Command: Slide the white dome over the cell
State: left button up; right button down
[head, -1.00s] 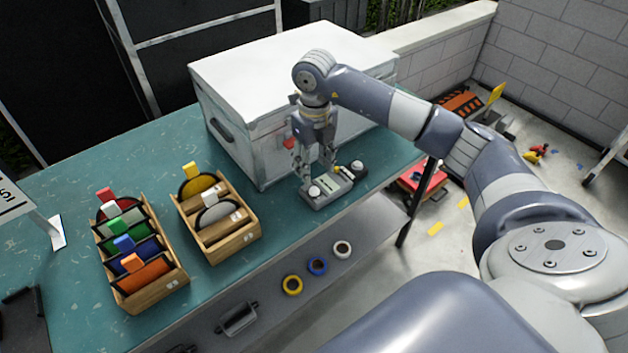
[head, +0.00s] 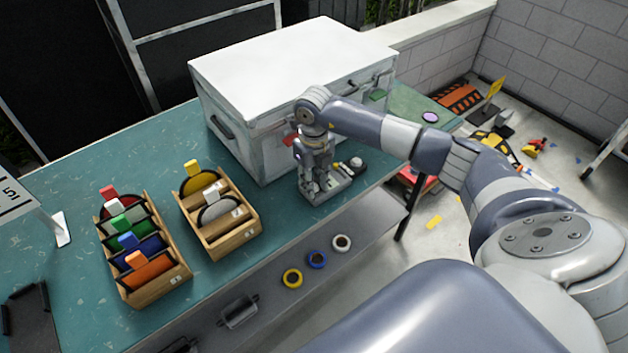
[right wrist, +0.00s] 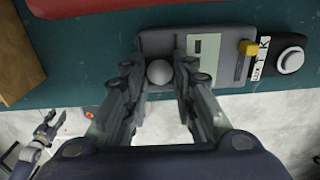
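The device has a pale marked panel (right wrist: 205,45) to the right of the dome; I cannot tell whether this is the cell.
A large white chest (head: 280,60) stands close behind. Wooden trays (head: 150,285) (head: 235,235) hold coloured pieces to the left. The bench's front edge is close by.

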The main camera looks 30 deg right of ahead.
aim_at(316, 189)
jog(key=shift+s, duration=0.5)
jog(key=c, duration=1.3)
grip_release()
jog(key=shift+r, duration=0.15)
notch_tip(316, 189, up, 12)
